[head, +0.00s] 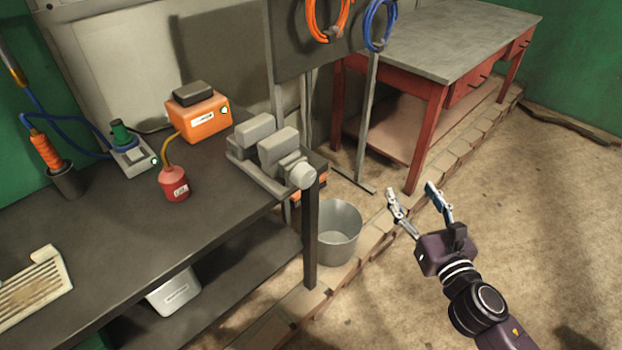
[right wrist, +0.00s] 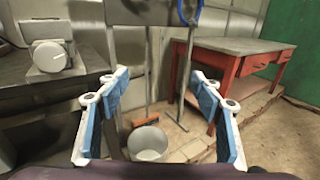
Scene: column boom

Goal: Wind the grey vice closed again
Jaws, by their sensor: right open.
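The grey vice (head: 254,165) sits on the right end of the dark workbench (head: 110,235). Its two blocky jaws stand apart with a narrow gap between them. A round grey hub (head: 303,175) faces out at its front end, past the bench edge. The vice also shows in the right wrist view (right wrist: 46,30) at the upper left, with the round hub towards me. My right gripper (head: 412,196) is open and empty, in the air to the right of the vice and well apart from it. Its two blue-padded fingers (right wrist: 160,115) show in the wrist view. My left gripper is out of view.
A metal bucket (head: 338,246) stands on the floor below the vice. A red bench with a grey top (head: 440,45) stands behind. A red oil can (head: 174,186), an orange box (head: 200,125) and a soldering iron (head: 46,150) are on the workbench. Floor at right is open.

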